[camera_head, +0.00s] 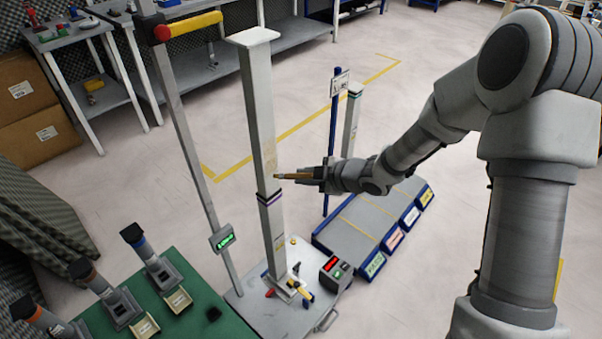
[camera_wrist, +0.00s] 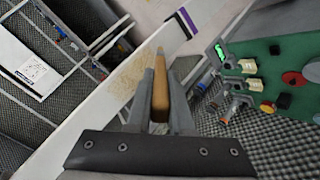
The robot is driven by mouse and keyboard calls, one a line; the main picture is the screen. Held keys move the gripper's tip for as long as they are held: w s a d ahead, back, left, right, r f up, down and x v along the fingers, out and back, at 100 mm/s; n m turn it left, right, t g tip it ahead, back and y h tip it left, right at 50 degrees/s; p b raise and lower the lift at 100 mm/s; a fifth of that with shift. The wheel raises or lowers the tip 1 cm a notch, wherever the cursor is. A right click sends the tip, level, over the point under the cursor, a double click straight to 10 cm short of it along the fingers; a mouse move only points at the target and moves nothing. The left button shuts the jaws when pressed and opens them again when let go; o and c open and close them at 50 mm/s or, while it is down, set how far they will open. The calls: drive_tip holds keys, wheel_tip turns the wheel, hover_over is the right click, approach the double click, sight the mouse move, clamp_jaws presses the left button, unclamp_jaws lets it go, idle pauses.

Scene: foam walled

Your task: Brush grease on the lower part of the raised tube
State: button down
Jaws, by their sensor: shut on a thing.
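The raised tube (camera_head: 259,105) is a tall, pale square column standing upright on a grey base plate. A dark and purple band (camera_head: 269,197) rings it below mid-height. A brownish smear shows on its face above the band, and the smear also shows on the tube in the wrist view (camera_wrist: 92,105). My gripper (camera_head: 318,174) is at the tube's right side, just above band height. It is shut on a brush with a wooden handle (camera_wrist: 160,88), whose brown tip points left at the tube. I cannot tell whether the tip touches it.
A post with a yellow crossbar (camera_head: 195,25) and green display stands left of the tube. A box with a red display (camera_head: 336,268) sits by its foot. A green table (camera_head: 175,318) with several stands is front left. A blue-edged rack (camera_head: 370,225) lies right.

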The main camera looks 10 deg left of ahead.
drive_tip(key=shift+s+d, duration=0.4)
drive_tip(key=shift+d, duration=0.3)
drive_tip(key=shift+s+d, duration=0.35)
drive_tip(key=shift+d, duration=0.3)
drive_tip(key=shift+s+d, duration=0.4)
drive_tip(key=shift+d, duration=0.3)
drive_tip(key=shift+s+d, duration=0.1)
drive_tip(key=shift+d, duration=0.05)
drive_tip(key=shift+s+d+p, duration=0.2)
drive_tip(key=shift+s+d, duration=0.15)
drive_tip(key=shift+d, duration=0.25)
drive_tip(key=shift+s+d+p, duration=0.15)
drive_tip(key=shift+s+d, duration=0.2)
drive_tip(key=shift+d, duration=0.2)
drive_tip(key=shift+w+a, duration=0.1)
drive_tip(key=shift+w+a+b, duration=0.1)
drive_tip(key=shift+w+a, duration=0.5)
drive_tip(key=shift+a, duration=0.45)
drive_tip(key=shift+w+a+b, duration=0.1)
drive_tip(key=shift+w+a, duration=0.55)
drive_tip(key=shift+a, duration=0.45)
drive_tip(key=shift+w+a+b, duration=0.1)
drive_tip(key=shift+w+a, duration=0.5)
drive_tip(key=shift+a, duration=0.45)
drive_tip(key=shift+w+a, duration=0.35)
drive_tip(key=shift+a, duration=0.2)
drive_tip(key=shift+r, duration=0.15)
